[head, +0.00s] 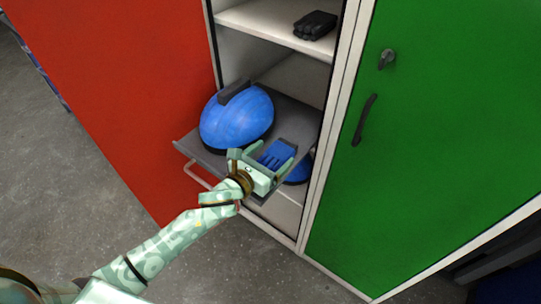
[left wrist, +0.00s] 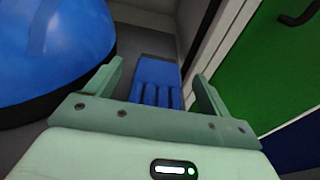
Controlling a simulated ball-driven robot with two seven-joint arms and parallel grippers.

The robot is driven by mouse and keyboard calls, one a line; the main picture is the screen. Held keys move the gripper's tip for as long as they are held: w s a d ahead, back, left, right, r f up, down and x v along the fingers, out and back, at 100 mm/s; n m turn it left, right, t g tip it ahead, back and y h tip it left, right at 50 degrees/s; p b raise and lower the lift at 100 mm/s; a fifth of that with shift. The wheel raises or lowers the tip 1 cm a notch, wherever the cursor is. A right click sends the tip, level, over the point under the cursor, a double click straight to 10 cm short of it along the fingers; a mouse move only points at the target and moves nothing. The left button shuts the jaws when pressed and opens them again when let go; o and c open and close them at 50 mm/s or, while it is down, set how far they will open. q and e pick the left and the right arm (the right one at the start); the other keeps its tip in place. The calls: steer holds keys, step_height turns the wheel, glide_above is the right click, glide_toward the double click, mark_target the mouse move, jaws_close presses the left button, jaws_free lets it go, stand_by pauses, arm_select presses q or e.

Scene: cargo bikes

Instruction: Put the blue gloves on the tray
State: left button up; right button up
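The blue gloves (head: 277,154) lie on the right part of the grey tray (head: 190,146), which sticks out of the open locker. In the left wrist view the gloves (left wrist: 156,80) show beyond and between the fingers. My left gripper (head: 260,163) is open, with its fingers spread on either side of the near end of the gloves. I cannot tell whether the fingers touch them. My right gripper is not in view.
A blue helmet (head: 236,118) sits on the tray left of the gloves. Black gloves (head: 315,25) lie on the shelf above. Another blue object (head: 299,174) shows partly below the tray's right edge. A red panel (head: 120,80) and a green door (head: 430,130) flank the opening.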

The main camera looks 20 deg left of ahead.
arm_select(q)
steer(key=shift+s+f, duration=0.3)
steer(key=shift+f, duration=0.35)
steer(key=shift+s+a+r+p, duration=0.15)
steer(key=shift+s+r+p, duration=0.2)
steer(key=shift+r+p, duration=0.25)
steer(key=p+v, duration=0.1)
steer(key=v, duration=0.9)
steer(key=shift+s+a+r+p, duration=0.2)
steer(key=shift+s+r+p, duration=0.1)
steer(key=shift+r, duration=0.1)
